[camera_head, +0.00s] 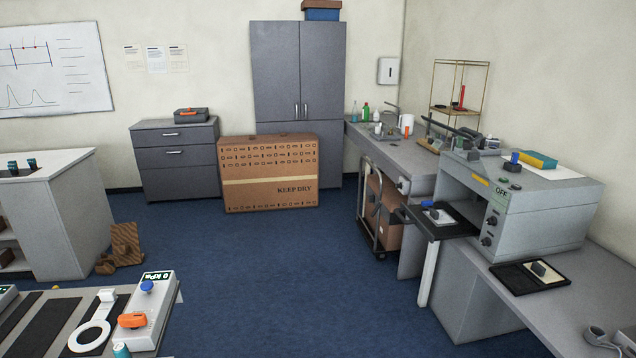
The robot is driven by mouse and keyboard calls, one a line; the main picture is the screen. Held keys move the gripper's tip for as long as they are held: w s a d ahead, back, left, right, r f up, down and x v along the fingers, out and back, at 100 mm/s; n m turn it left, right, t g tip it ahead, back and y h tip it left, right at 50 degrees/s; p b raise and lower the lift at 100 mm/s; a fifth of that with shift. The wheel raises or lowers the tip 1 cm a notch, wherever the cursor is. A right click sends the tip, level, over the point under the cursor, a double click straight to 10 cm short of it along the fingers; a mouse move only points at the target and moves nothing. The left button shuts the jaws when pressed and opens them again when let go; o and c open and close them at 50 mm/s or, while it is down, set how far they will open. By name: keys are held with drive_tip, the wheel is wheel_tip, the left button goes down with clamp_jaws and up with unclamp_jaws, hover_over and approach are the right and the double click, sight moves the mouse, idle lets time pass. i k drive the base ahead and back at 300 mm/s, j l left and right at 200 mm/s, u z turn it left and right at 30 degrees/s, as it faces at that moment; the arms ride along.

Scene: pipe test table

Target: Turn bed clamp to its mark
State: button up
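I cannot tell for sure which part is the bed clamp. A test table (66,295) stands at the lower left, cut off by the frame. On it is a grey box (150,310) reading "0 kPa", with a blue knob (147,286) and an orange handle (132,320). A white ring-shaped part (90,336) lies beside the box, over dark strips. A white piece (107,296) sits above the ring. No mark for a clamp can be made out. My gripper is not in view.
A grey machine (540,215) reading "OFF" stands on the right bench, with a black tray (452,229) sticking out. A "KEEP DRY" carton (268,195) stands before the grey cabinet (298,80). A white-topped counter (60,215) is at left. The blue floor (270,270) between is clear.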

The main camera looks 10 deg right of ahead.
sight(427, 204)
drive_tip(key=i+z, duration=0.3)
drive_tip(key=i, duration=0.2)
drive_tip(key=i+z, duration=0.3)
drive_tip(key=i, duration=0.25)
drive_tip(key=i+j+z, duration=0.3)
drive_tip(key=i, duration=0.2)
drive_tip(key=i+j+z, duration=0.15)
drive_tip(key=i+z, duration=0.15)
drive_tip(key=i, duration=0.2)
drive_tip(key=i+j+z, duration=0.3)
drive_tip(key=i+z, duration=0.15)
drive_tip(key=i+j+z, duration=0.5)
